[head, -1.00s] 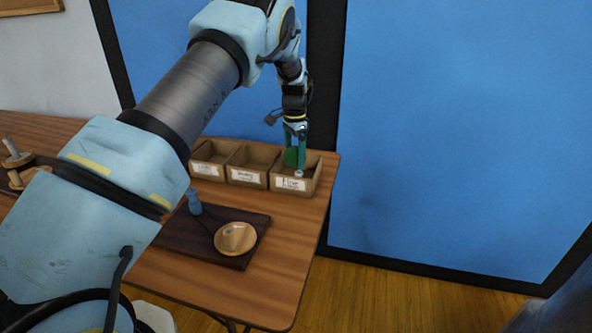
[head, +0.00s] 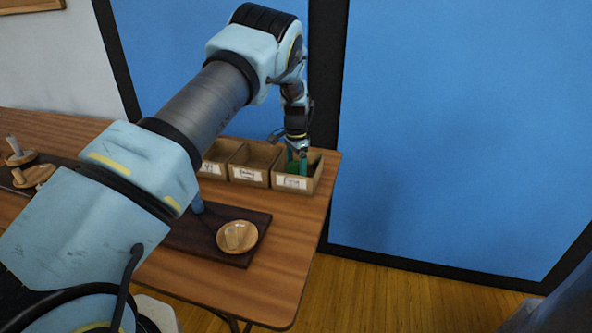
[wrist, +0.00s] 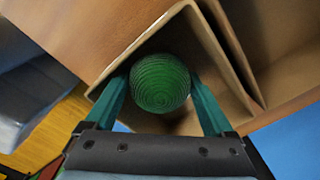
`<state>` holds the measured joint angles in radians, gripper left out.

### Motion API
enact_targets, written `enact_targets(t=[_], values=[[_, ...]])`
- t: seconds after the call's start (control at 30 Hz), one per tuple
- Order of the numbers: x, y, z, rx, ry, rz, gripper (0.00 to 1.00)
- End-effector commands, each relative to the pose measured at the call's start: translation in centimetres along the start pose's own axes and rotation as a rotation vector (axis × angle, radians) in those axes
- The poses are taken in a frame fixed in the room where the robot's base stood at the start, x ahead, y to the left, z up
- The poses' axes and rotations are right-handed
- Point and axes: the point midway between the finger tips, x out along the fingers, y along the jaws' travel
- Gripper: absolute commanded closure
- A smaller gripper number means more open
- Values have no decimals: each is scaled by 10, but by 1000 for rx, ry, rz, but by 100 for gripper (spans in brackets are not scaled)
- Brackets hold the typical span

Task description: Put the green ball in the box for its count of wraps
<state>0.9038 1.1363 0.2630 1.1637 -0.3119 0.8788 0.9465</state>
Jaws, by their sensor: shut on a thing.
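The green ball (wrist: 158,83), ringed with fine wraps, sits between the two fingers in the wrist view. My gripper (head: 297,165) is shut on it. In the head view the fingers reach down into the right-hand box (head: 277,182) of a row of open wooden boxes, and the ball is mostly hidden there. In the wrist view the box walls (wrist: 226,52) surround the ball; I cannot tell whether it touches the floor. The middle box (head: 236,172) and left box (head: 209,168) look empty. Each box has a white label with small handwriting that I cannot read surely.
Wooden pieces (head: 33,174) stand at the far left. The table's right edge is close beside the right-hand box.

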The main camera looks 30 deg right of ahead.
Motion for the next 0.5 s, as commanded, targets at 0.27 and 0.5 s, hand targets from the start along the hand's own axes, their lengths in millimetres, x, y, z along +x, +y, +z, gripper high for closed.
enact_targets(t=[0.27, 0.5], values=[[5, 0, 0, 0, 0, -1, 11], [5, 0, 0, 0, 0, -1, 0]])
